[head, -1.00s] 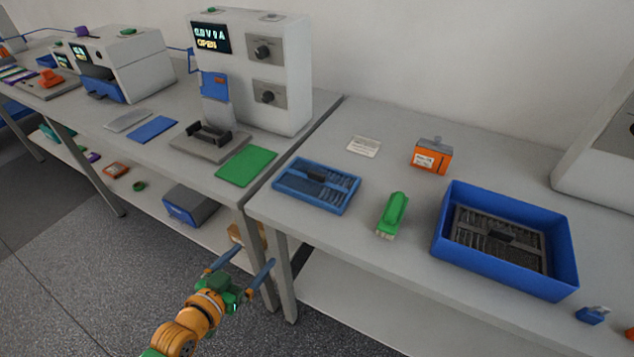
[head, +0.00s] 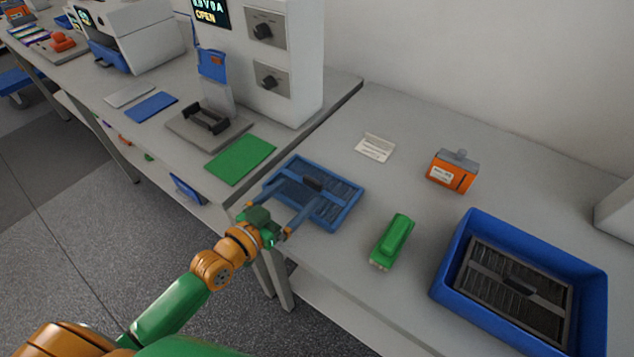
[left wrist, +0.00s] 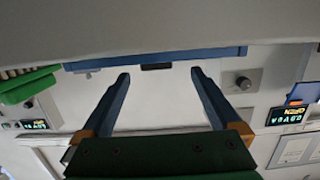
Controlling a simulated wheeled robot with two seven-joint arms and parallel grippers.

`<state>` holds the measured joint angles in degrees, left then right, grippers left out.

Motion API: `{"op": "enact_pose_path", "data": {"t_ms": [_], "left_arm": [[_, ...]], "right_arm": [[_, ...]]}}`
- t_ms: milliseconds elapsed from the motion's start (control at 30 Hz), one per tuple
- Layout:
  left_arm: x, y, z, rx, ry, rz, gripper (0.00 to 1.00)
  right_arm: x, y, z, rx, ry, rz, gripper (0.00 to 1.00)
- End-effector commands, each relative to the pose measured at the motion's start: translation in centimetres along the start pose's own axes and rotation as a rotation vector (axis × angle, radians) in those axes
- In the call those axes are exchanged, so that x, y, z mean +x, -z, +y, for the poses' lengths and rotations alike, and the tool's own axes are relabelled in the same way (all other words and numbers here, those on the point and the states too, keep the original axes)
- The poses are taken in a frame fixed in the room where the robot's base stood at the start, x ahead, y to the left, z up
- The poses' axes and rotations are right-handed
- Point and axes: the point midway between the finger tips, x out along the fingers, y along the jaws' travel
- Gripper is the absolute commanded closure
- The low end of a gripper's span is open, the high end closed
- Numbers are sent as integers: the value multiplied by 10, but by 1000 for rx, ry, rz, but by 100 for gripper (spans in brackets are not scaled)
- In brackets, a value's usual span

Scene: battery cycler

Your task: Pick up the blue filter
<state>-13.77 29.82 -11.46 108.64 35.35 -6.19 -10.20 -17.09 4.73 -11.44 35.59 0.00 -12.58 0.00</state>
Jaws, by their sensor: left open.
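The blue filter (head: 335,191) lies flat near the front left corner of the right-hand table. It has a blue frame, dark pleats and a dark handle in the middle. My left gripper (head: 289,198) is open and empty at the filter's front left side, its blue fingers pointing toward the handle. In the left wrist view the filter (left wrist: 210,53) shows edge-on as a thin blue strip with the dark handle. There the open fingers (left wrist: 159,72) stand apart on either side of the handle, not closed on it. My right gripper is out of view.
A green block-like tool (head: 393,240), an orange box (head: 452,172) and a white card (head: 375,147) lie right of the filter. A blue bin (head: 590,330) holds a grey filter. A green mat (head: 240,158) and a cycler (head: 295,70) stand on the left-hand table.

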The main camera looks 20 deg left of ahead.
Motion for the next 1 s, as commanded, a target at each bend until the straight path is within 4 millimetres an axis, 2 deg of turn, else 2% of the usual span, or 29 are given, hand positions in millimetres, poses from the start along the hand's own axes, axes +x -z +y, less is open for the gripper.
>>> {"op": "enact_pose_path", "data": {"t_ms": [100,200,433,467,700,800,1000], "left_arm": [[24,1,6,-2,0,3,3],[39,-1,6,0,0,1,3],[44,-2,6,1,-1,-1,3],[44,-2,6,1,-1,-1,5],[43,-2,6,1,-1,-1,70],[43,-2,6,1,0,-1,95],[43,-2,6,1,0,-1,95]], "right_arm": [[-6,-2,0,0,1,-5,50],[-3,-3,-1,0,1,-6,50],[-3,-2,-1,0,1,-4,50],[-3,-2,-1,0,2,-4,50],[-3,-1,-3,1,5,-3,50],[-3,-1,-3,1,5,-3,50],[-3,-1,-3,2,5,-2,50]]}}
